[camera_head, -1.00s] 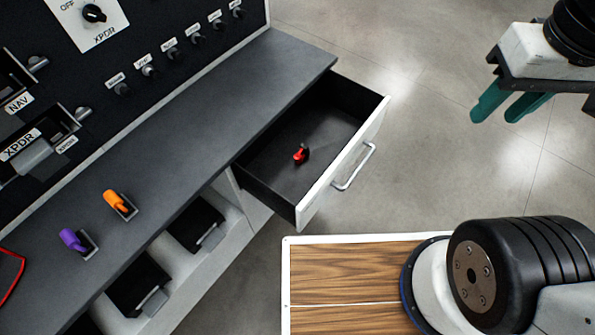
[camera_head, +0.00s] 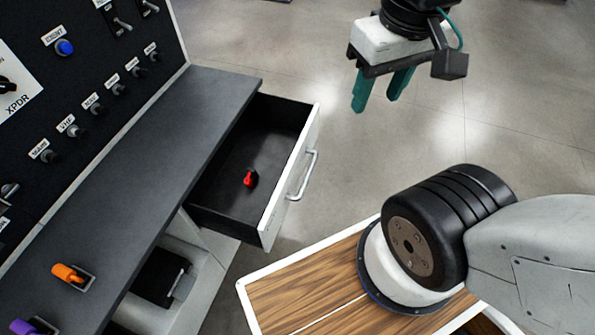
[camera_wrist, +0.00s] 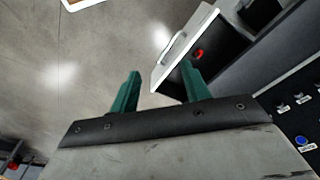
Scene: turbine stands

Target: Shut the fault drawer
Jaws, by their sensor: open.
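The fault drawer (camera_head: 290,185) is pulled out from under the dark counter, with a white front and a silver handle (camera_head: 303,175). A small red-and-black piece (camera_head: 250,178) lies inside it. My gripper (camera_head: 383,92) is open and empty, with teal fingers, above the floor to the right of the drawer front and apart from it. In the wrist view my gripper (camera_wrist: 160,88) shows both fingers spread. The drawer front (camera_wrist: 178,55) is beyond the right fingertip, which overlaps its lower end in the picture; the handle (camera_wrist: 172,48) is clear of the fingers.
The counter (camera_head: 130,150) runs along a black panel of labelled knobs (camera_head: 90,105). An orange piece (camera_head: 68,273) and a purple piece (camera_head: 25,326) sit on it. Open bins (camera_head: 160,275) are below. My wooden-topped base is in front. The floor (camera_head: 300,60) beyond the drawer is clear.

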